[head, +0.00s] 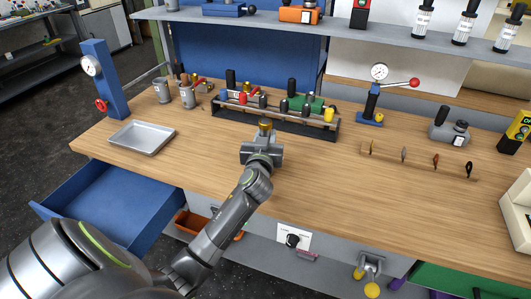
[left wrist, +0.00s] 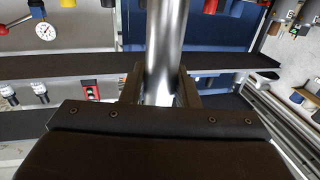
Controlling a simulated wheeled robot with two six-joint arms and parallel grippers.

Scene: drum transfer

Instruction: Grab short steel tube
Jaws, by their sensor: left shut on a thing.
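A shiny steel tube (left wrist: 167,45) stands between the two dark fingers of my left gripper (left wrist: 160,84) in the left wrist view. The fingers are shut on it, and it reaches past the top edge of that view. In the head view my left gripper (head: 264,128) is over the workbench, just in front of the dark tool rack (head: 310,128). The tube cannot be made out clearly there, as the gripper and wrist cover that spot. My right gripper is in neither view.
A shallow grey tray (head: 142,137) lies on the left of the wooden bench (head: 330,200). Grey cylinders (head: 187,96) stand behind it. A blue gauge stand (head: 371,102) and a low peg strip (head: 420,160) are to the right. The bench's front middle is clear.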

